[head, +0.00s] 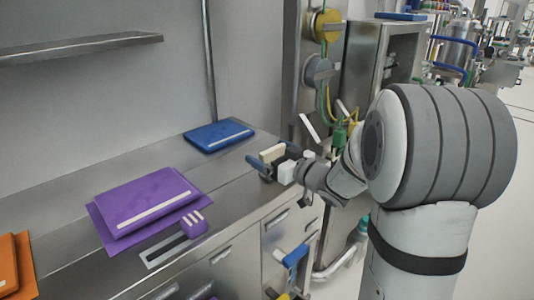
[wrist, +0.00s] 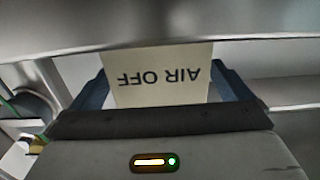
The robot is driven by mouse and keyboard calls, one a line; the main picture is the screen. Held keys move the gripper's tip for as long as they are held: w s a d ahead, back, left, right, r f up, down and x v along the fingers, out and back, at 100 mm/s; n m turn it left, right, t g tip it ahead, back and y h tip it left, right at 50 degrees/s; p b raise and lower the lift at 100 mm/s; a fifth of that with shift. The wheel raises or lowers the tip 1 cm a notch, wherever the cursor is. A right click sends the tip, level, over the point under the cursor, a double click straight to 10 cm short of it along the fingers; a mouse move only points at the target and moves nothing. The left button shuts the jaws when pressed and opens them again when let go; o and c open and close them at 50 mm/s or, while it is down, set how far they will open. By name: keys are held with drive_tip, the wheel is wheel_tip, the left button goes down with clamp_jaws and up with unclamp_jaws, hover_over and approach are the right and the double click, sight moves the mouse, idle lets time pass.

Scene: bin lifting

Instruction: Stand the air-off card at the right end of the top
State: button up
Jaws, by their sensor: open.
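The air-off card (wrist: 165,80) is a cream plate with dark letters that read AIR OFF upside down in the wrist view. It is between the two blue fingers of my gripper (wrist: 165,92), which is open. In the head view the card (head: 272,153) shows as a small cream block at my gripper (head: 273,165), upright at the right end of the steel top (head: 75,183). Its lower edge is hidden, so I cannot tell whether it rests on the top. I cannot tell whether either finger touches it.
A blue folder (head: 218,135) lies at the back, left of my gripper. A wall shelf (head: 80,47) hangs above. A steel cabinet (head: 380,60) stands beyond the right end.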

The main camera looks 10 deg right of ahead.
drive_tip(key=p+v, duration=0.1)
drive_tip(key=v, duration=1)
drive_tip(key=shift+s+d, duration=0.1)
drive_tip(key=s+d+r+m+g+h+p, duration=0.2)
drive_tip(key=d+r+m+g+h+p, duration=0.3)
drive_tip(key=h+p, duration=0.55)
drive_tip(key=s+a+r+m+g+p, duration=0.1)
drive_tip(key=s+a+g+p, duration=0.1)
drive_tip(key=s, duration=0.7)
drive_tip(key=s+a+r+g+p, duration=0.2)
drive_tip(key=s+a+g+p, duration=0.1)
drive_tip(key=s+a+g, duration=0.2)
drive_tip(key=s+a, duration=0.2)
drive_tip(key=s, duration=0.2)
drive_tip(key=shift+a+m+y, duration=0.25)
drive_tip(key=shift+m+y, duration=0.1)
drive_tip(key=shift+m, duration=0.05)
